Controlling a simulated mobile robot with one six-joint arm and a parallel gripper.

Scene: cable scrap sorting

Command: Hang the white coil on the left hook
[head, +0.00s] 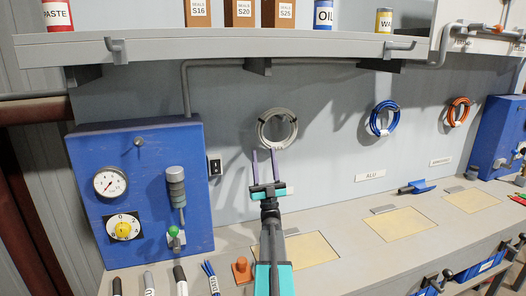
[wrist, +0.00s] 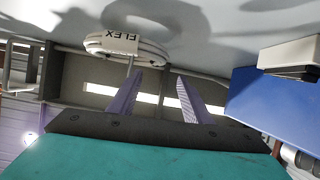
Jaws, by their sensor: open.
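The white coil (head: 277,128) rests against the grey back wall, leftmost of three coils, at the place of the left hook. In the wrist view the coil (wrist: 95,42) carries a white FLEX label (wrist: 116,43). A thin peg shows at the label, but I cannot tell how the coil sits on the hook, which is mostly hidden. My gripper (head: 265,150) is open, its two purple fingers pointing up just below the coil. In the wrist view the fingers (wrist: 160,76) are apart with nothing between them, and the coil is beyond the left finger.
A blue coil (head: 383,118) and an orange coil (head: 459,111) hang farther right. A blue gauge box (head: 140,190) stands left of my arm. A shelf (head: 230,44) runs overhead. The bench has yellow mats (head: 400,224) and a blue scoop (head: 417,187).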

